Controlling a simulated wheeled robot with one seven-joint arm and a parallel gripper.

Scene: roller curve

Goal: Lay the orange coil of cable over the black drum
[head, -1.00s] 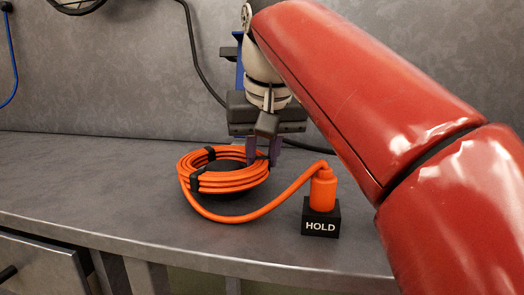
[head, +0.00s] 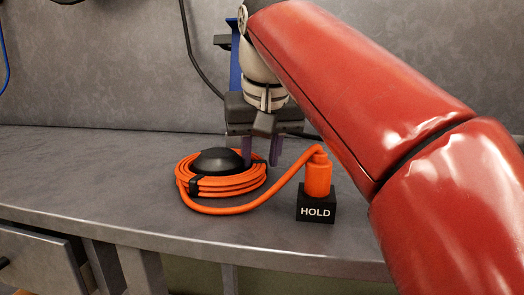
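The orange coil of cable (head: 232,187) lies around the black drum (head: 217,162), low down near the counter. The drum's domed top stands up through the middle of the coil. Black ties hold the coil's turns together. The cable's tail runs right to an orange plug (head: 318,178) standing on a black block marked HOLD (head: 316,209). My gripper (head: 261,150) points down at the coil's right rear edge. Its two purple fingers are apart, with a gap between them and no cable seen held. The finger tips are partly behind the coil.
The grey counter (head: 90,180) is clear to the left of the coil. Its front edge runs close in front of the coil and block. A grey wall (head: 110,60) with a hanging black cable (head: 190,60) stands behind. My red arm covers the right side.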

